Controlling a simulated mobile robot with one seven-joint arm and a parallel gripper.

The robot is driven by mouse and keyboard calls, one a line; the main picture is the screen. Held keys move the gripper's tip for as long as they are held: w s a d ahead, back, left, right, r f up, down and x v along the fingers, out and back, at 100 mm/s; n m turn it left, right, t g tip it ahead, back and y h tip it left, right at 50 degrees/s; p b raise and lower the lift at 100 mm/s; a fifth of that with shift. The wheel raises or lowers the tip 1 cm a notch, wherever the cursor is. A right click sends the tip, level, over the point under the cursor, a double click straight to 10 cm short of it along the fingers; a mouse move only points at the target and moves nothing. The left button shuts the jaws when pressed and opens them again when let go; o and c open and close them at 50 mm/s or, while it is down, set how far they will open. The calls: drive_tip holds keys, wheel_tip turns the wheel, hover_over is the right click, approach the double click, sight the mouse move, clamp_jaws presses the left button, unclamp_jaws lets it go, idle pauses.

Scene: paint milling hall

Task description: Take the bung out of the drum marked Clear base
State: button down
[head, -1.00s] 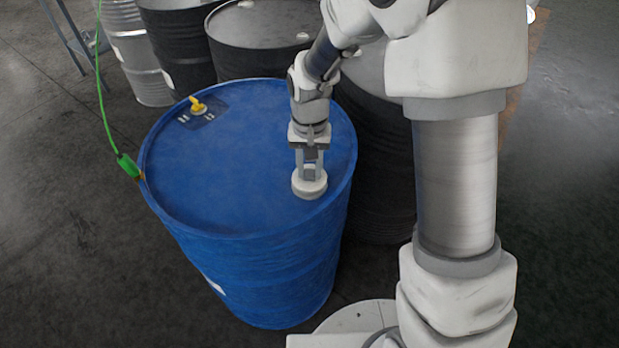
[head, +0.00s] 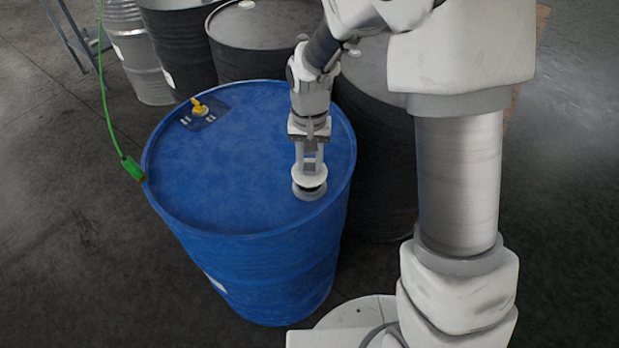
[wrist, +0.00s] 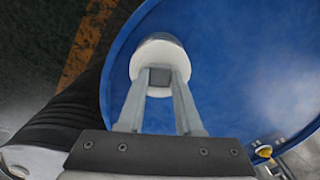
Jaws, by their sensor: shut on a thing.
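The blue drum (head: 240,150) stands upright in the head view; its lid also fills much of the wrist view (wrist: 230,60). A white label (head: 214,283) on its side is too small to read. My gripper (head: 311,170) points down over the lid's near right edge, shut on the white round bung (head: 310,181).
A yellow fitting (head: 198,106) stands on the lid's far left. A green clamp (head: 133,169) with a green cable sits at the drum's left rim. Dark drums (head: 262,35) and a grey drum (head: 140,60) stand behind. Floor is clear at left.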

sight(310, 167)
drive_tip(key=shift+r+p, duration=1.8)
drive_tip(key=shift+r, duration=0.7)
